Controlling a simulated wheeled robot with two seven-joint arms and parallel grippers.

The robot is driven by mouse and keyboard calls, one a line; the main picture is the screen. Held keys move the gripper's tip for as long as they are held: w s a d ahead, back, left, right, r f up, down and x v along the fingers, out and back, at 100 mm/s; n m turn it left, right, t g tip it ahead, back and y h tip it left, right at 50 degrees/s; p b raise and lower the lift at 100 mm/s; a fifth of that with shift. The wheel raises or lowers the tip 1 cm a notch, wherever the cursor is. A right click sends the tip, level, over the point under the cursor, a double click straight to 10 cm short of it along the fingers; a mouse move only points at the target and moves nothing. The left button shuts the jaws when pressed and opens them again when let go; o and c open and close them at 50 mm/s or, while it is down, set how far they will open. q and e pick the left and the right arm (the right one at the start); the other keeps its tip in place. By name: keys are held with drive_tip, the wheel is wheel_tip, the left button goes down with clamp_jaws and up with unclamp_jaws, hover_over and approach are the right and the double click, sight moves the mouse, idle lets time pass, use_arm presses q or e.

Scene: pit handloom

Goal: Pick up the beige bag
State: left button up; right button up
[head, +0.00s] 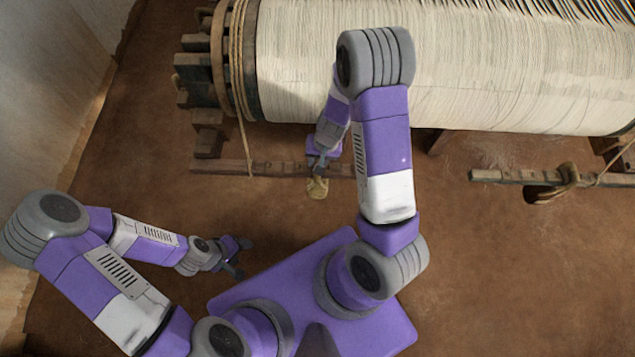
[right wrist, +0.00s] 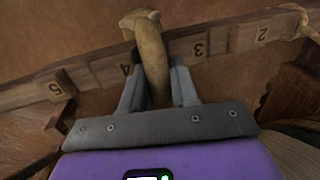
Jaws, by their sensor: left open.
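The beige bag (right wrist: 150,55) shows in the right wrist view as a long, narrow tan shape with a lumpy top end. In the head view the bag (head: 317,188) is a small tan shape at the tip of my right gripper (head: 319,168), beside a wooden rail. Part of it is hidden by the gripper. My left gripper (head: 240,257) is open and empty, low on the left, well away from the bag.
The wooden rail (head: 230,167) carries painted numbers in the right wrist view (right wrist: 217,42). A large roller wound with pale warp threads (head: 500,70) spans the top. Another rail (head: 510,177) with a coil of rope (head: 570,177) is at right. The brown floor is mostly clear.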

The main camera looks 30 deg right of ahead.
clamp_jaws()
idle(1.0)
